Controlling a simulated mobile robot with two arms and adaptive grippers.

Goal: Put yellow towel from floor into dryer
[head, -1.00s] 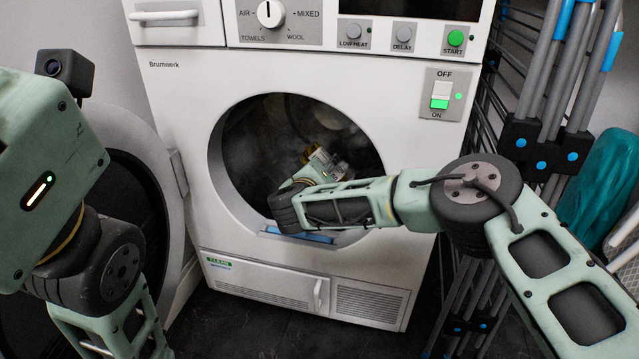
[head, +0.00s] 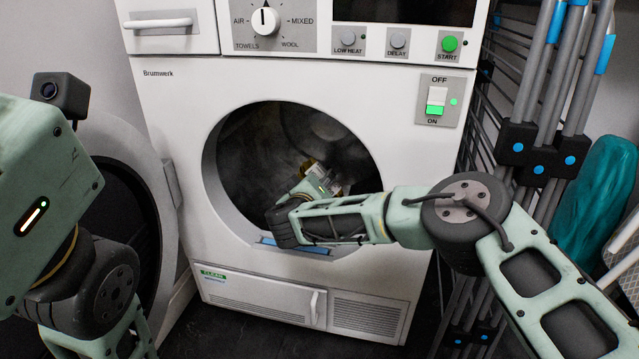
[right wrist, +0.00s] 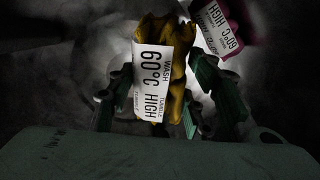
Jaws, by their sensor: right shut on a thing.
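The dryer (head: 390,88) stands ahead with its round door swung open to the left. My right arm reaches through the opening, and my right gripper (head: 318,182) is inside the drum (head: 262,150). In the right wrist view, the yellow towel (right wrist: 176,100) is bunched between the fingers of my right gripper (right wrist: 172,98), which is shut on it. A white label (right wrist: 153,82) reading "60°C HIGH" hangs on the towel's near side. In the head view the towel is mostly hidden by my gripper. My left arm shows at the left, but its gripper is out of frame.
A magenta cloth (right wrist: 238,25) with a similar label lies in the drum, right of the yellow towel. The open dryer door (head: 125,170) stands near my left arm. A grey folding rack (head: 545,110) and a teal item (head: 597,200) stand close on the right.

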